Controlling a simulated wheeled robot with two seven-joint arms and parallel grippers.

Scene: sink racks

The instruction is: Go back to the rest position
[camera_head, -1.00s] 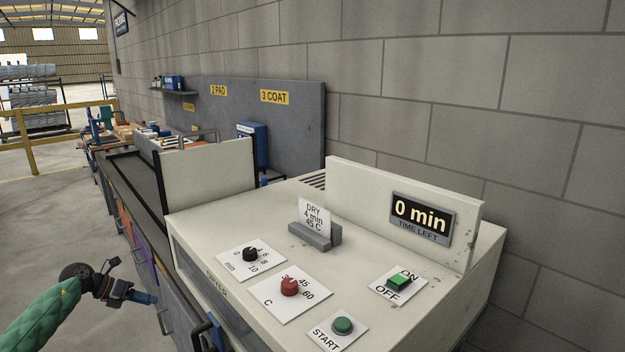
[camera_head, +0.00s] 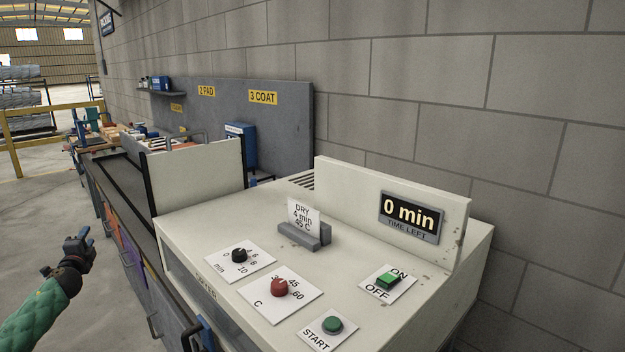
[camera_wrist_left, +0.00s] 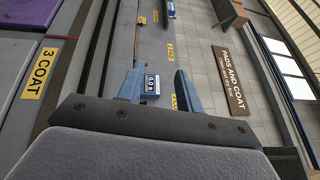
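My left gripper (camera_head: 84,243) is in front of the bench, at the left of the head view, above the floor and away from the dryer. In the left wrist view its two blue fingers (camera_wrist_left: 158,90) stand apart with a gap between them. I see nothing held in the gap; a small blue box with a "0.0" display shows behind the fingers. My right gripper is in neither view.
The pale dryer (camera_head: 235,216) fills the middle right, with black and red dials (camera_head: 279,287), a green START button (camera_head: 333,324) and a display (camera_head: 410,217) reading 0 min. A long bench runs back along the wall. Floor (camera_head: 45,215) at left is clear.

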